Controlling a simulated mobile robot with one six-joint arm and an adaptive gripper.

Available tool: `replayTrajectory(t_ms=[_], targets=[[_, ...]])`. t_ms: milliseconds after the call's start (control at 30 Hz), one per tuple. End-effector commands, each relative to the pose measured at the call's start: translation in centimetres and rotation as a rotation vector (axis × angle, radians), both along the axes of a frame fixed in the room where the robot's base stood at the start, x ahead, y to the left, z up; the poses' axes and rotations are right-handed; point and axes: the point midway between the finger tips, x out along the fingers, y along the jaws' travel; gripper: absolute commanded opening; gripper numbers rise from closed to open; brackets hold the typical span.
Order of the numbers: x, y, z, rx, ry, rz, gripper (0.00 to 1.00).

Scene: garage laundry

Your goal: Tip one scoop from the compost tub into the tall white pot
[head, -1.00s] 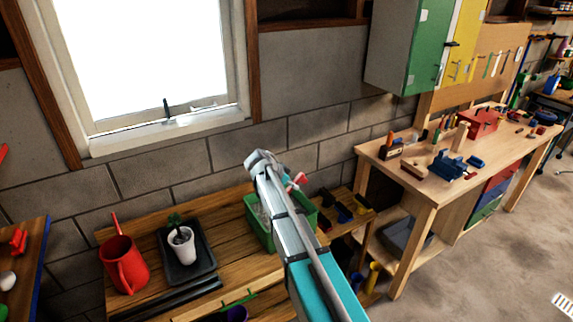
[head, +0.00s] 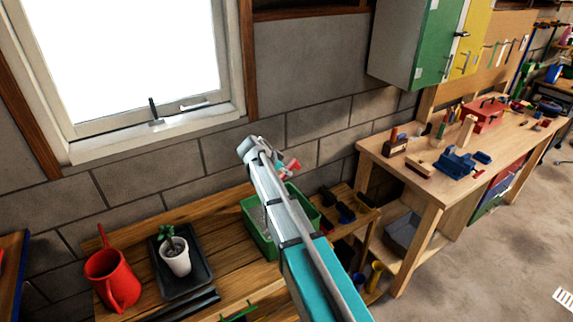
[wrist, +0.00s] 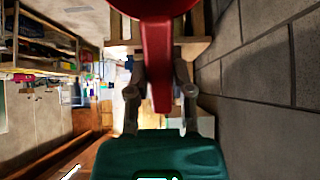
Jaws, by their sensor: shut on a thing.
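My gripper (wrist: 161,92) is shut on the handle of a red scoop (wrist: 160,62). The scoop's broad end runs out of the top of the wrist view, and its inside cannot be seen. In the head view, a small part of the red scoop (head: 292,166) shows just right of my arm's end, which mostly hides the gripper. The green compost tub (head: 259,242) stands on the wooden bench, partly behind my arm; some grey content shows inside. The white pot (head: 176,263) holds a small green plant and stands upright on a black tray, left of the tub.
A red watering can (head: 112,278) stands left of the black tray (head: 203,283). The block wall (head: 210,150) and window are behind the bench. Small dark pots (head: 347,213) stand right of the tub. A workbench (head: 430,193) with tools is further right.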

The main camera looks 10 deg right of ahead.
Motion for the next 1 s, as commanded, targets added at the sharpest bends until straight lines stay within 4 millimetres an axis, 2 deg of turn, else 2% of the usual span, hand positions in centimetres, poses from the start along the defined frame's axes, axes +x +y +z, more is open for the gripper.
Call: replayTrajectory(t_ms=[633,1000], targets=[[0.0,-0.7,-0.2,0.0,0.0,-0.01,0.0],[0.0,-0.8,-1.9,0.0,0.0,-0.012,0.0]])
